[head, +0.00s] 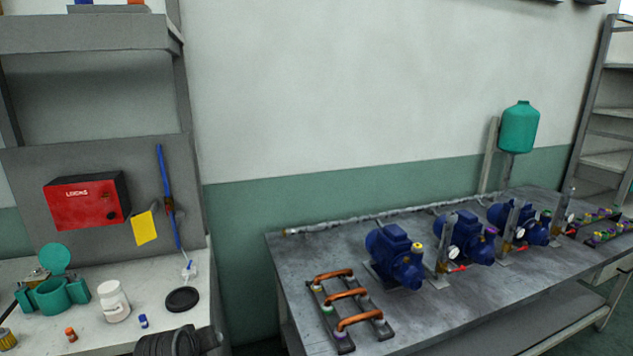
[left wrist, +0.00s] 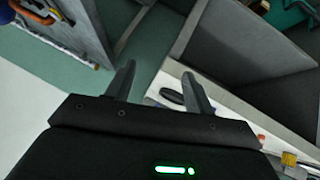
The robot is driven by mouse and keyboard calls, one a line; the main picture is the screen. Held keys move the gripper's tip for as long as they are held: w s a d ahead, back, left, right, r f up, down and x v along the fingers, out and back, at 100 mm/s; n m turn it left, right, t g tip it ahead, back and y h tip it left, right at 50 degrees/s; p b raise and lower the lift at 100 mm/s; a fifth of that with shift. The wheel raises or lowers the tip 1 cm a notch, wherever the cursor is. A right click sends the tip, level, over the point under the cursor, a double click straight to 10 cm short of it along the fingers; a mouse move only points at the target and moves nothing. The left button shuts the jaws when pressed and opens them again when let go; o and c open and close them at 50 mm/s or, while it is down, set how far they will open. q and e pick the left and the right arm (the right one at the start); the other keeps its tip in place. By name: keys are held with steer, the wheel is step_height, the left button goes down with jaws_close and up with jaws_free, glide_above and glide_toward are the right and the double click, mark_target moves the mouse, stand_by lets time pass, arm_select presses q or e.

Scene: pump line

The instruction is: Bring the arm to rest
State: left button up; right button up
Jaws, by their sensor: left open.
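My left gripper (left wrist: 158,70) shows in the left wrist view with its two fingers apart and nothing between them. It hangs in free space and touches nothing that I can see. Beyond its fingers are green and pale surfaces and grey panels, seen tilted. A dark rounded part, which looks like my left arm, shows at the bottom edge of the head view, in front of the left bench (head: 232,290). The fingers cannot be made out there. My right gripper is in neither view.
The left bench holds a white bottle (head: 113,302), a black disc (head: 182,300), a teal clamp-like holder (head: 52,296) and small caps. The grey table (head: 420,320) on the right carries blue pumps (head: 395,258) and a rack with copper pipes (head: 345,308). A gap separates bench and table.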

arm_select(q)
steer(key=s+d+f+m+g, duration=0.1)
steer(key=s+f+m+g, duration=0.2)
steer(key=s, duration=0.9)
steer(key=s+f+m, duration=0.2)
steer(key=s+f, duration=0.3)
steer(key=s, duration=0.6)
steer(key=s+d+f+m+g, duration=0.1)
steer(key=s+f+m+g, duration=0.3)
steer(key=s, duration=0.8)
step_height(320, 180, down, 28)
steer(key=s+n, duration=0.1)
steer(key=s+a+f, duration=0.3)
steer(key=s+f, duration=1.1)
steer(key=s, duration=0.1)
steer(key=shift+s+a+f+g, duration=0.15)
steer(key=shift+s+g, duration=0.15)
steer(key=shift+s, duration=0.1)
